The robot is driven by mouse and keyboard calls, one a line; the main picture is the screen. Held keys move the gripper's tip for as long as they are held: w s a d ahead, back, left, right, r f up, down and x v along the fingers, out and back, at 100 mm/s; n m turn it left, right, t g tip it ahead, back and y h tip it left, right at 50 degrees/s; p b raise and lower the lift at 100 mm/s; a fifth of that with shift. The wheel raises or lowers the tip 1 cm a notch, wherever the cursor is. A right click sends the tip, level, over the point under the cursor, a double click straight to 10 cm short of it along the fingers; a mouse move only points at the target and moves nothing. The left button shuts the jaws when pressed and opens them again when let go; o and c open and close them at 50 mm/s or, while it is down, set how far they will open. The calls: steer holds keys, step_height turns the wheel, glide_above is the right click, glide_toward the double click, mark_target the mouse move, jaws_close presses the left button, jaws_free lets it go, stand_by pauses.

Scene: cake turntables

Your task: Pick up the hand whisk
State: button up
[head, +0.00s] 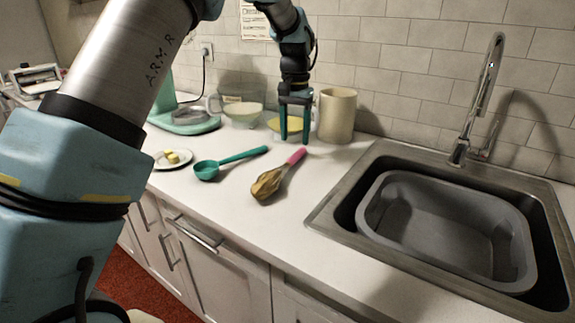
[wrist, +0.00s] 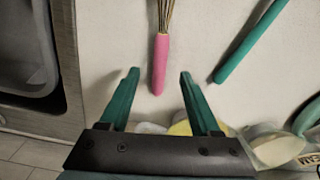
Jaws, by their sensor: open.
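The hand whisk (head: 270,183) lies on the white counter, with a pink handle pointing toward the wall and a brownish-gold wire head toward the front. In the wrist view its pink handle (wrist: 160,62) lies just beyond the fingertips, roughly between their lines, and part of the wire head shows at the top edge. My gripper (head: 294,138) is open and empty, pointing down above the back of the counter, behind the handle end. Its two green fingers (wrist: 158,72) are spread apart and do not touch the whisk.
A green ladle (head: 207,169) lies left of the whisk. A small plate with yellow pieces (head: 173,158), a glass bowl (head: 243,113), a yellow-filled bowl (head: 273,124) and a cream mug (head: 337,114) stand nearby. The sink (head: 340,205) with a grey basin is right.

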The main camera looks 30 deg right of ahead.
mark_target(294, 155)
steer(key=shift+s+a+f+p, duration=0.1)
steer(key=shift+f+p, duration=0.9)
steer(key=shift+f, duration=2.05)
steer(key=shift+c, duration=0.3)
jaws_close()
